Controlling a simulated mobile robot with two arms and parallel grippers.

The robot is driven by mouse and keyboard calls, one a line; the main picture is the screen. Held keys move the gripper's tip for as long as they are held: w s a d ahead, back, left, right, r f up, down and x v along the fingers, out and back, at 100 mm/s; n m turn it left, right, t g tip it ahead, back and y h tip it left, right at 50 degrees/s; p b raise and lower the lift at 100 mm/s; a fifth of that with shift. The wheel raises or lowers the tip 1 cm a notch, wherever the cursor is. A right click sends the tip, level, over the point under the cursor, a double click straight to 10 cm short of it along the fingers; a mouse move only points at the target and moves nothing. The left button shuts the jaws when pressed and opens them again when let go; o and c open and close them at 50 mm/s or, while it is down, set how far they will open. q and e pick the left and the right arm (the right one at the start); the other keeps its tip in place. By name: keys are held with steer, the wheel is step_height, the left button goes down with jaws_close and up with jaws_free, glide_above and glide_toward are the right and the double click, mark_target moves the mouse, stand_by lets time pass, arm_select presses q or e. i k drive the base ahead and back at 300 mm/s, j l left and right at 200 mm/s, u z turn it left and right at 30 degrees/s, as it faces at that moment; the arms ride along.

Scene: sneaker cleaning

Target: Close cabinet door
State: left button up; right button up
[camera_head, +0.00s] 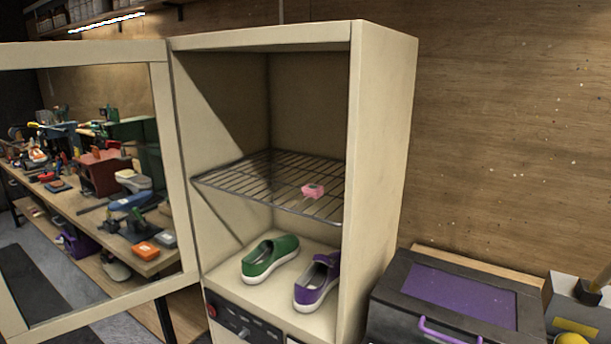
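The cream cabinet (382,130) stands in the middle of the head view with its front open. Its door (174,150), a cream frame around a see-through pane, is swung wide out to the left. Inside, a wire rack (262,180) spans the upper part, with a small pink item (313,191) on it. Below the rack, a green shoe (270,258) and a purple shoe (317,280) rest on the cabinet floor. Neither of my grippers shows in this view.
A control panel with knobs (243,333) is below the opening. A dark box with a purple lid panel (460,295) sits right of the cabinet. A cluttered workbench (150,262) with tools is behind the door. A wooden wall (500,150) stands behind.

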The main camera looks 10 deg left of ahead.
mark_target(14, 327)
steer(key=k, duration=0.85)
steer(key=k+z, duration=0.15)
steer(key=z, duration=0.3)
steer(key=k+z, duration=0.1)
steer(key=z, duration=0.35)
steer(key=k+l+z, duration=0.1)
steer(key=z, duration=0.4)
steer(key=j, duration=0.5)
steer(key=k+j+z, duration=0.1)
steer(key=j, duration=0.4)
steer(key=k+j, duration=0.15)
steer(key=j, duration=0.35)
steer(key=j+z, duration=0.1)
steer(key=j, duration=0.4)
steer(key=k+j, duration=0.15)
steer(key=j, duration=0.35)
steer(key=k+j, duration=0.1)
steer(key=j, duration=0.4)
steer(key=k+j, duration=0.1)
steer(key=j, duration=0.4)
steer(key=k+j, duration=0.1)
steer(key=j, duration=0.45)
steer(key=k+j, duration=0.1)
steer(key=j, duration=0.9)
steer(key=k+j, duration=0.15)
steer(key=j, duration=0.35)
steer(key=z, duration=0.05)
